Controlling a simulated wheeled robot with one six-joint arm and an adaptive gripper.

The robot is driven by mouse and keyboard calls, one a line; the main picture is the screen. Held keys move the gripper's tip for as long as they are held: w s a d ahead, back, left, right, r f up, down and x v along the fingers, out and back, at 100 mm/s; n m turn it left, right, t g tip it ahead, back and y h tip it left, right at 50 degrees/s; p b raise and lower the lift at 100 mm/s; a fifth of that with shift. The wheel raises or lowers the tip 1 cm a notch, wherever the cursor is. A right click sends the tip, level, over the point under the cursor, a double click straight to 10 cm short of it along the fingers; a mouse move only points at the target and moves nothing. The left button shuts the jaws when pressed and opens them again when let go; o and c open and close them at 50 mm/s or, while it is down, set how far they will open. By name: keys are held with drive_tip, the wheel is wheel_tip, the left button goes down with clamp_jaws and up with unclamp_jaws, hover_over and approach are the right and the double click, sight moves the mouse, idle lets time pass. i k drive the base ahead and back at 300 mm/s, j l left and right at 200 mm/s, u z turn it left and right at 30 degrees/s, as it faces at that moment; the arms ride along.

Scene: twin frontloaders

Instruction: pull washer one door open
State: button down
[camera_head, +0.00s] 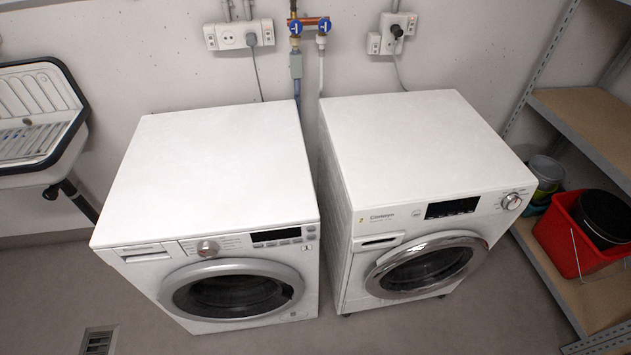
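Two white front-loading washers stand side by side against the wall. The left washer (208,165) has a silver knob, a small dark display and a round door (232,290) with a grey rim and dark glass. The right washer (415,150) has a dark display, a knob at its right end and a chrome-rimmed round door (425,266). Both doors look shut. I cannot tell from any marking which washer is number one. A small yellow mark sits on the right washer's front, near its upper left corner. My gripper is not in view.
A white sink (40,120) hangs at the left wall. A metal shelf (590,125) at the right holds a red bucket (568,240) and other containers. A floor drain (98,341) lies at front left. Sockets and water pipes are on the back wall. Visible floor before the washers is clear.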

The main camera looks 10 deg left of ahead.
sight(227, 290)
drive_tip(key=i+j+u, duration=0.1)
drive_tip(key=u, duration=0.25)
drive_tip(key=i+j+u, duration=0.1)
drive_tip(key=u, duration=0.25)
drive_tip(key=i+j+u, duration=0.1)
drive_tip(key=u, duration=0.25)
drive_tip(key=i, duration=0.05)
